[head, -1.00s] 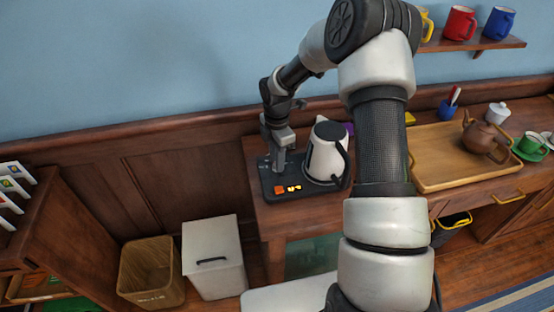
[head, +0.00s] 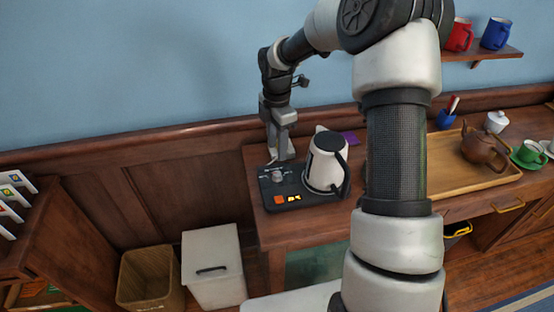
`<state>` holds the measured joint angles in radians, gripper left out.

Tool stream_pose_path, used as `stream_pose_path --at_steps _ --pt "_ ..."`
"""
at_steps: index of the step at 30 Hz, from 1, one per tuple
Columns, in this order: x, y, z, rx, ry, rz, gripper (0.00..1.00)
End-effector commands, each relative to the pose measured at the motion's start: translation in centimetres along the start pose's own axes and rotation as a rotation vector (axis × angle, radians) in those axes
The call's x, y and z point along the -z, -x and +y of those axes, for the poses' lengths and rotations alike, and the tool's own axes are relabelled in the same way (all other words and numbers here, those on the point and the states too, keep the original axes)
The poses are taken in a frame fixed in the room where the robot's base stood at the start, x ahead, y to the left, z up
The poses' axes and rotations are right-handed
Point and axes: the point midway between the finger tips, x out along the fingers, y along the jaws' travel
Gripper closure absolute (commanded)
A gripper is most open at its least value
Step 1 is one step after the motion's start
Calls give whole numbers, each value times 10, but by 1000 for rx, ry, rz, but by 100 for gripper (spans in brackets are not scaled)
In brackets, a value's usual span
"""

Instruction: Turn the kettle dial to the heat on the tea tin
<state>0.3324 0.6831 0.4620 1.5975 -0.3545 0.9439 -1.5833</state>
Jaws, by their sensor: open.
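The white kettle (head: 325,165) with a dark lid and handle stands on its black base (head: 312,198) on the wooden counter. The grey dial (head: 277,176) is on the left part of the base, with an orange button and a small lit display (head: 294,197) in front of it; the digits are too small to read surely. My gripper (head: 285,158) points down just behind the dial, open and apart from it as far as I can tell. No tea tin can be made out for sure.
A wooden tray (head: 440,182) with a brown teapot (head: 484,147) is to the right, beyond my arm. A purple item (head: 350,138) lies behind the kettle. A white bin (head: 213,266) and a wicker basket (head: 150,277) stand on the floor at left.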

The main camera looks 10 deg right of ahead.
Motion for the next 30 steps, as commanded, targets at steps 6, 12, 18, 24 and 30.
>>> stream_pose_path --at_steps 6,12,18,24,30 --pt "-1 48 0 -2 -1 -1 59" --pt "0 68 0 0 -1 0 59" --pt "0 72 0 1 -1 1 59" --pt "0 72 0 1 -1 0 59" --pt "2 81 -4 -5 -28 -13 59"
